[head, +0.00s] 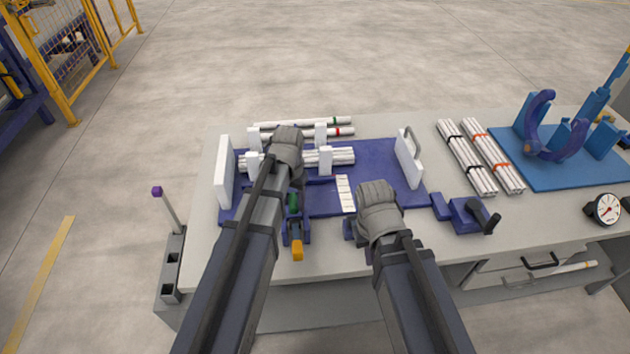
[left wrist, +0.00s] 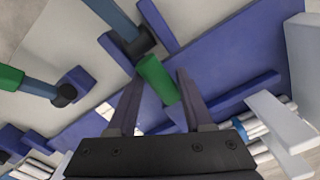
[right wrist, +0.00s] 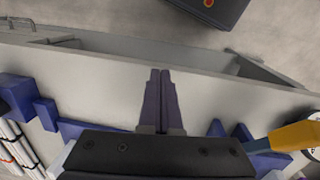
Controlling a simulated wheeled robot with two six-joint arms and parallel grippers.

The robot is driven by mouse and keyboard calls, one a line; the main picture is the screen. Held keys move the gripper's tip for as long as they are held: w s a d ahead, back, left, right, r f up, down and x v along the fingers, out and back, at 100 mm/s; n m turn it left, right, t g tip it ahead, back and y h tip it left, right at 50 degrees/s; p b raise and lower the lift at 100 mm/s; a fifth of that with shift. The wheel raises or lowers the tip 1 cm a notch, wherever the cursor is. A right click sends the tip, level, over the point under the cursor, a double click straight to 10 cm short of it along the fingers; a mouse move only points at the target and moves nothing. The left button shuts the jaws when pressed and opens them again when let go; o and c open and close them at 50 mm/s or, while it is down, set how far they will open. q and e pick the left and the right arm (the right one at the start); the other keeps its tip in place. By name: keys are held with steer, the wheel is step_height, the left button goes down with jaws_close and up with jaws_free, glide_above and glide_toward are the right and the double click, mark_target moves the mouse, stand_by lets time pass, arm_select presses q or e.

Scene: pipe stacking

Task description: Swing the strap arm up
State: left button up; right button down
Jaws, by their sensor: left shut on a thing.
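The strap arm's green grip (left wrist: 157,80) lies between the fingers of my left gripper (left wrist: 155,100) in the left wrist view. My left gripper is shut on it. A dark pivot and a grey-blue bar (left wrist: 118,18) extend beyond the grip. In the head view a green part (head: 293,202) shows beside my left gripper, near the front of the blue fixture (head: 385,155); my arm hides much of it. My right gripper (right wrist: 160,85) has its fingers together with nothing between them, above the table's front part. Its fingertips are mostly hidden in the head view.
White pipes (head: 343,156) lie between white posts on the fixture. An orange handle (head: 297,250) is at the front edge. A blue clamp with a dark crank (head: 475,215) stands right of the fixture. Two strapped pipe bundles (head: 466,157) and a blue stand (head: 565,155) lie further right.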

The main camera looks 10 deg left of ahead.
arm_select(q)
steer(key=shift+c, duration=0.8)
steer(key=r+p, duration=0.6)
steer(key=w+r+p, duration=0.1)
steer(key=r+p, duration=0.1)
steer(key=shift+w+a+r+p, duration=0.1)
steer(key=shift+a+r+p, duration=0.05)
steer(key=shift+r+p, duration=0.25)
steer(key=shift+f, duration=0.1)
steer(key=w+r+p, duration=0.3)
steer(key=r+p, duration=0.4)
steer(key=r, duration=0.1)
steer(key=shift+a+p, duration=0.35)
steer(key=shift+a, duration=0.1)
